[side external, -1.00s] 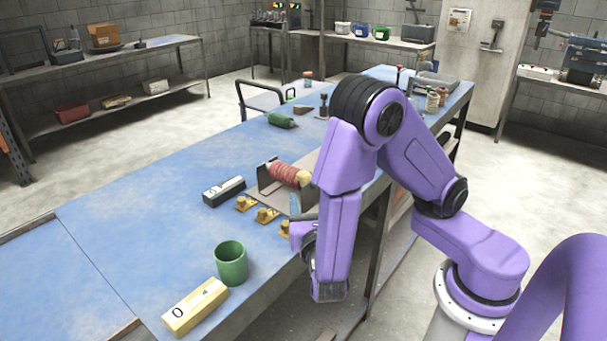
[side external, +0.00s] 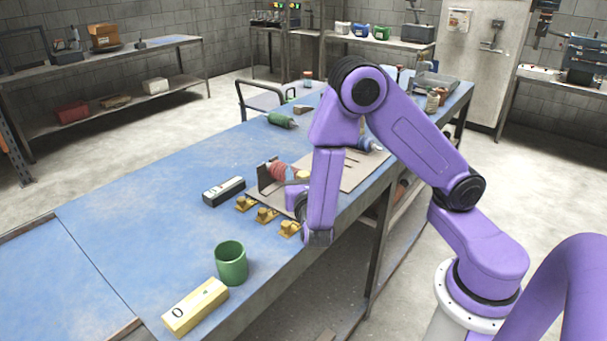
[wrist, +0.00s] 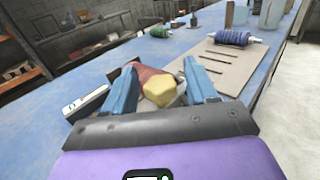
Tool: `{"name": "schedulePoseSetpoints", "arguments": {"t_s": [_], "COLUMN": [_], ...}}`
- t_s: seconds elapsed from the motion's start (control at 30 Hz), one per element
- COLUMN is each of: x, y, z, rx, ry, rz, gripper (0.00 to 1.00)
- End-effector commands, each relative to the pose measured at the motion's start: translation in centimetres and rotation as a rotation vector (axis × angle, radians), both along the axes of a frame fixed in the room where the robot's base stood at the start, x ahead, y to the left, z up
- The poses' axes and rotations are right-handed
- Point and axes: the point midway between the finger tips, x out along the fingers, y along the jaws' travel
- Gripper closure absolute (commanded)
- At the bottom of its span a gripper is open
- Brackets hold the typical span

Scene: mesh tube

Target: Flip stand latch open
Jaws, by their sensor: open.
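The stand (side external: 350,178) is a flat tan plate with dark slots and an upright end plate, lying along the bench's right side. A red ribbed tube (side external: 277,170) lies at its near end, with a yellow piece (wrist: 160,90) at the end facing me. I cannot tell whether this yellow piece is the latch. In the wrist view, my gripper (wrist: 162,66) is open, its blue fingers on either side of the red tube and yellow piece. Contact cannot be made out. In the side view, my arm hides the fingers.
A blue spool (wrist: 232,38) lies at the stand's far end. A black-and-white box (side external: 224,190), several brass brackets (side external: 266,215), a green cup (side external: 231,263) and a yellow block (side external: 195,306) sit nearby. The left bench surface is clear.

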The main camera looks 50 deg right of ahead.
Motion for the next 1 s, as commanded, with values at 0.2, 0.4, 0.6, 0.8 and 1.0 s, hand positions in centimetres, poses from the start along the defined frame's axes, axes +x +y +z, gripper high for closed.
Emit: {"name": "schedulePoseSetpoints", "arguments": {"t_s": [0.2, 0.4, 0.6, 0.8, 1.0], "x": [-0.02, -0.01, 0.01, 0.04, 0.05], "y": [0.04, 0.07, 0.16, 0.18, 0.21], "z": [0.00, 0.01, 0.00, -0.02, -0.03], "rx": [0.000, 0.000, 0.001, 0.001, 0.003], "ry": [0.000, 0.000, -0.001, 0.000, -0.001], "rz": [0.000, -0.004, -0.049, -0.169, -0.348], "gripper": [0.88, 0.93, 0.93, 0.93, 0.93]}}
